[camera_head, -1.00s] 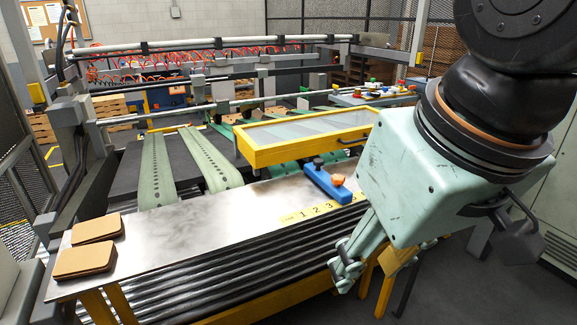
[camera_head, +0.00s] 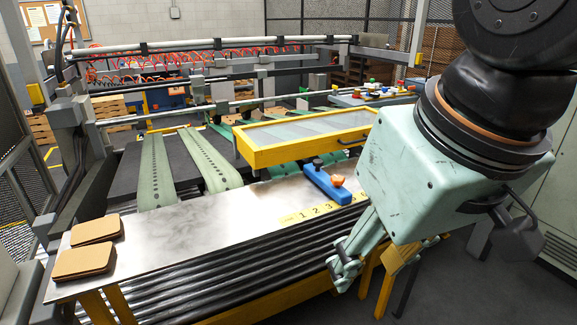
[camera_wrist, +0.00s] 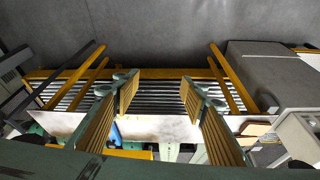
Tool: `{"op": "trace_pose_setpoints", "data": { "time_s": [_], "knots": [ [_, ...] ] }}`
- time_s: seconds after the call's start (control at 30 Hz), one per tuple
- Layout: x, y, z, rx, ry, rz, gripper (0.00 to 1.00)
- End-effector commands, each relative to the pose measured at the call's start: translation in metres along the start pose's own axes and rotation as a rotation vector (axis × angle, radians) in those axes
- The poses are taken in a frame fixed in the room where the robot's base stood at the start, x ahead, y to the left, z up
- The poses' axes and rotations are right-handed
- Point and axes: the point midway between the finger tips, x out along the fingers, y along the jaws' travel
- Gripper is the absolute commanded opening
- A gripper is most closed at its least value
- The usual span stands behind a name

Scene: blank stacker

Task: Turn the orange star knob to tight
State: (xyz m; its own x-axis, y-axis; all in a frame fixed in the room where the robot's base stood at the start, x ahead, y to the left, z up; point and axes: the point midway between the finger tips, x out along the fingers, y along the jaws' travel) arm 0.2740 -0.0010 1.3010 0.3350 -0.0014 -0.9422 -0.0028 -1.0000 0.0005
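A black knob (camera_head: 317,163) stands at the bar's far end. My gripper (camera_head: 343,274) hangs in front of the table's near edge, on the near side of the orange knob and apart from it. In the wrist view my gripper (camera_wrist: 158,84) has its two padded fingers wide apart with nothing between them. Part of the blue bar (camera_wrist: 115,133) shows behind the left finger there. I cannot make out the orange knob in the wrist view.
A yellow number strip (camera_head: 308,212) lies beside the blue bar. A yellow-framed guard with a handle (camera_head: 290,140) stands just behind it. Brown blanks (camera_head: 85,262) lie stacked at the table's left end. The middle of the steel table is clear.

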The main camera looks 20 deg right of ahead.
Motion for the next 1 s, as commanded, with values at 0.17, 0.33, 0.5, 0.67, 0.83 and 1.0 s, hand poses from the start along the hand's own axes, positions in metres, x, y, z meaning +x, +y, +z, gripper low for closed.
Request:
{"op": "trace_pose_setpoints", "data": {
  "time_s": [0.17, 0.33, 0.5, 0.67, 0.83, 1.0],
  "knots": [
    [-0.003, 0.002, -0.014, 0.015, -0.009, 0.003, 0.39],
    [-0.007, 0.005, -0.038, 0.040, -0.025, 0.007, 0.39],
    [-0.010, 0.011, -0.067, 0.074, -0.043, 0.012, 0.39],
    [-0.012, 0.016, -0.094, 0.103, -0.059, 0.017, 0.39],
    [-0.011, 0.023, -0.124, 0.137, -0.076, 0.022, 0.39],
    [-0.008, 0.031, -0.152, 0.169, -0.095, 0.028, 0.39]
  ]
}}
